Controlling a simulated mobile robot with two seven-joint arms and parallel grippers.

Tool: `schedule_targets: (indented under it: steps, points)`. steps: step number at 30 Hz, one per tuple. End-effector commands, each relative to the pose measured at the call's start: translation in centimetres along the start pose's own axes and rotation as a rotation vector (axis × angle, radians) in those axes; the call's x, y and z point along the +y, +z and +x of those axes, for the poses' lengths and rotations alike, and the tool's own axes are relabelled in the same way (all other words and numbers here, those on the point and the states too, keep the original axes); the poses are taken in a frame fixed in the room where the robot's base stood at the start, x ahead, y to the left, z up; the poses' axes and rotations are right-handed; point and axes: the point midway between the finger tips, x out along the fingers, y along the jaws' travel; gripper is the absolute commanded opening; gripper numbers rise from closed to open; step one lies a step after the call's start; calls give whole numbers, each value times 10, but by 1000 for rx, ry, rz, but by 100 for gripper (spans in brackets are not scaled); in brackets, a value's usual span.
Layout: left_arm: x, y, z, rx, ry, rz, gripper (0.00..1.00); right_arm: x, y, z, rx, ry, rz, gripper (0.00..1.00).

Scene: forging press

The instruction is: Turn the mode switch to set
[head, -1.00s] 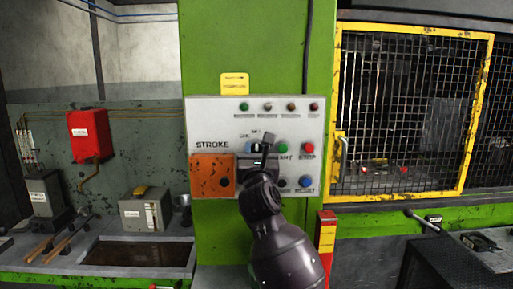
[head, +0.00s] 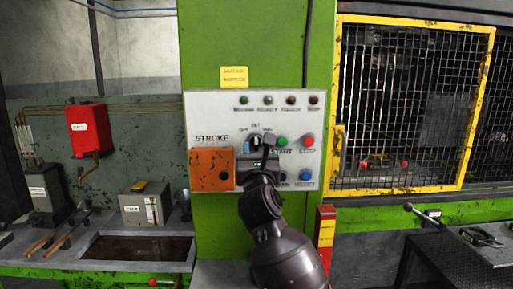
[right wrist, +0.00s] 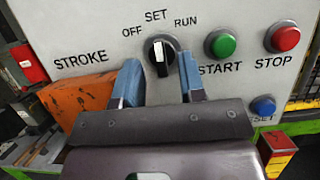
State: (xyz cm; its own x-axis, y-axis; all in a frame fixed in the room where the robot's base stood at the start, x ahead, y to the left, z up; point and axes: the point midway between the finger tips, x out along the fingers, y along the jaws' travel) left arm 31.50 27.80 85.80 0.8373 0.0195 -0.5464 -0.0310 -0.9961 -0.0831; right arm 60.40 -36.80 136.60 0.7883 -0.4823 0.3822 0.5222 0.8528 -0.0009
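The mode switch (right wrist: 161,58) is a round black knob with a white pointer bar on the grey panel, with OFF, SET and RUN printed around its top. In the right wrist view the bar stands nearly upright, toward SET. The switch also shows in the head view (head: 254,141), partly hidden by my gripper. My right gripper (right wrist: 159,62) is open, its two blue fingers apart with the knob showing between their tips. Gaps show on both sides of the knob; I cannot tell how far the tips are from the panel. My left gripper is not in view.
The green START button (right wrist: 221,44), red STOP button (right wrist: 282,38) and blue RESET button (right wrist: 263,106) lie to the right of the switch. An orange box (head: 212,170) juts out at lower left. A yellow-framed mesh guard (head: 410,105) stands at right.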

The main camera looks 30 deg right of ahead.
Motion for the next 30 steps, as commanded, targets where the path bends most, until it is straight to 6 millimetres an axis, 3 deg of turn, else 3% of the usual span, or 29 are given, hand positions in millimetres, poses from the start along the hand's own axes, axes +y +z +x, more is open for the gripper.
schedule_targets:
  steps: [6, 12, 18, 30]
  points:
    - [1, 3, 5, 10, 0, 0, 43, 0, -2, -43, 0, 0, 2, 37]
    - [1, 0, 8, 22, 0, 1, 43, -1, -2, -70, 1, -1, 0, 37]
    - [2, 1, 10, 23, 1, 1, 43, 0, -1, -82, 0, 0, 0, 37]
    - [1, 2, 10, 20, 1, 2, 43, 0, 0, -82, 0, -1, 0, 37]
